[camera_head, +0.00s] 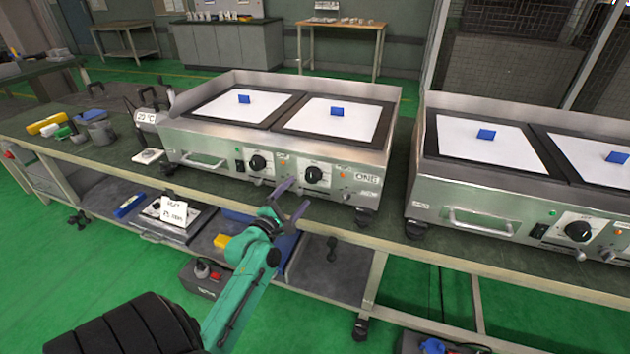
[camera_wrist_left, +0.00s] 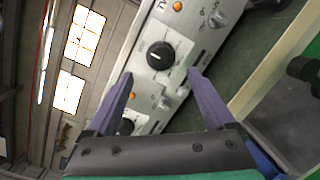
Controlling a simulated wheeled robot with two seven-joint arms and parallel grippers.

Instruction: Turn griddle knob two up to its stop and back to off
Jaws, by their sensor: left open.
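The griddle marked ONE (camera_head: 345,187) has two black knobs on its front panel, a left knob (camera_head: 258,162) and a right knob (camera_head: 315,175). My left gripper (camera_head: 297,197) is open and empty, just in front of the panel, slightly below and left of the right knob. In the left wrist view, one black knob (camera_wrist_left: 160,55) with a pale pointer line lies ahead, between the directions of the two purple fingers (camera_wrist_left: 160,78), and neither finger appears to touch it. The other knob (camera_wrist_left: 127,127) is partly hidden behind a finger. My right gripper is not in view.
A second griddle (camera_head: 480,197) with a black knob (camera_head: 579,231) stands to the right on the same bench. Blue blocks (camera_head: 337,111) sit on the white plates. A handle (camera_head: 203,162) juts from the first griddle's left front. The lower shelf (camera_head: 340,280) holds several items.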

